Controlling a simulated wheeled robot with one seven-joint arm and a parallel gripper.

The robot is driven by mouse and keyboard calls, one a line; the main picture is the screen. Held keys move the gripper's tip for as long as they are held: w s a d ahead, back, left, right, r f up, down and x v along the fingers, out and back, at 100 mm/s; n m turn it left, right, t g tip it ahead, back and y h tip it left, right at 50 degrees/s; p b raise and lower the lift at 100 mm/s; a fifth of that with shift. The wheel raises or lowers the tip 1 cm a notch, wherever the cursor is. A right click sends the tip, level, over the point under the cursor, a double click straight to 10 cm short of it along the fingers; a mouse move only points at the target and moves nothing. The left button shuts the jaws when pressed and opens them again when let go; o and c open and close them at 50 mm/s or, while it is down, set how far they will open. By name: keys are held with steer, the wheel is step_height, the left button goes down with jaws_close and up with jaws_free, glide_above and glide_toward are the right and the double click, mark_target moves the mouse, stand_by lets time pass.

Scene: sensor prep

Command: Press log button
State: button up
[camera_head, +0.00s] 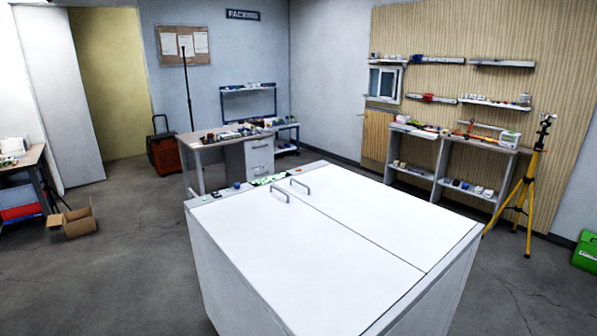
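A large white chest (330,240) with two flat lids stands in front of me. Along its far left edge is a narrow strip with small controls. A green panel (269,180) lies there, with a small blue spot (237,185) and a small red or dark spot (216,194) to its left. These spots look like buttons, but they are too small to read. I cannot tell which, if any, is the log button. My gripper is not in view.
Two grey handles (280,192) (300,186) stand up from the lids near the controls. A desk (212,152) with small items is behind the chest. A yellow tripod (527,190) stands at right. An open cardboard box (76,222) lies at left. Grey floor is clear left of the chest.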

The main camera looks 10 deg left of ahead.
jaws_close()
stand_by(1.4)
